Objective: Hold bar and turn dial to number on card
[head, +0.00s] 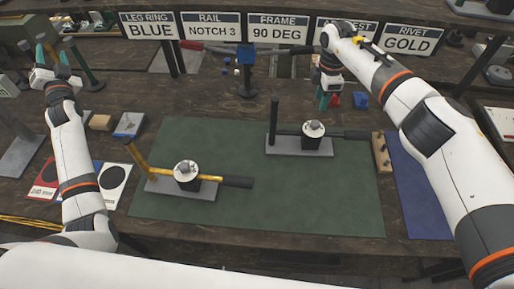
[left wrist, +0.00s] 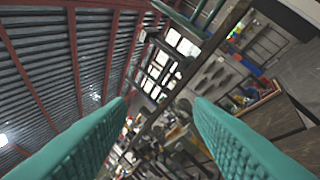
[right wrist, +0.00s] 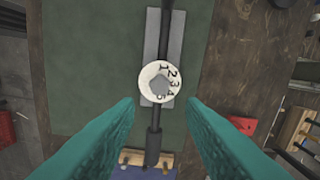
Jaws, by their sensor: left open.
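In the head view a black-barred press with a white dial (head: 313,129) stands at the back of the green mat (head: 290,190). A yellow-barred press with a white dial (head: 187,171) stands nearer, to the left. The rail card (head: 210,30) reads NOTCH 3. My right gripper (head: 328,99) is open above the black-barred press. In the right wrist view its fingers are apart, with the numbered dial (right wrist: 159,84) beyond them; numbers 1 to 5 show, and nothing is held. My left gripper (head: 53,53) is raised at the far left, open and empty, away from both presses.
Other cards stand along the back, including FRAME 90 DEG (head: 278,30) and RIVET GOLD (head: 409,41); my right arm partly covers one. A wooden block (head: 100,122) lies left of the mat. A blue mat (head: 412,190) lies at right. The green mat's front is clear.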

